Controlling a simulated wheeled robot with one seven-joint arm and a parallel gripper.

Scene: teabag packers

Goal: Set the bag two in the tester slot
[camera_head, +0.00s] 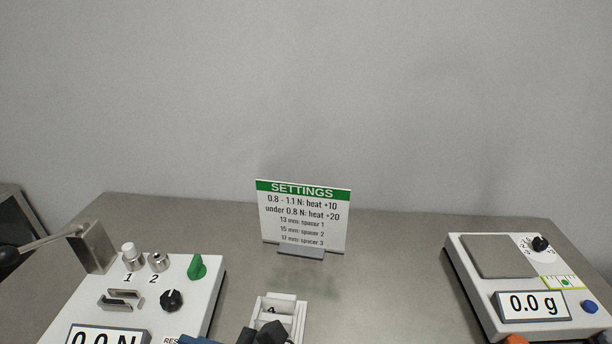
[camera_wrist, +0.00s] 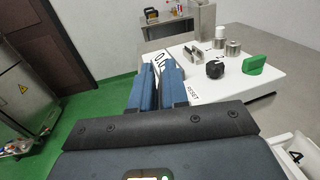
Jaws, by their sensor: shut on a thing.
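The tester (camera_head: 205,300) is a white box at the lower left of the head view, with a "0.0 N" display. Its slot (camera_head: 120,299) is a grey metal holder on top, and it looks empty. In the wrist view the tester (camera_wrist: 277,82) lies ahead and to the right. My gripper (camera_wrist: 158,80) shows in the wrist view as two blue fingers close together, shut, beside the tester's display end.
A green knob (camera_head: 197,266), a black knob (camera_head: 171,300) and two metal posts marked 1 and 2 stand up from the tester. A white holder marked 4 (camera_head: 298,318) stands right of it. A settings sign (camera_head: 304,215) is behind; a scale (camera_head: 500,256) is far right.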

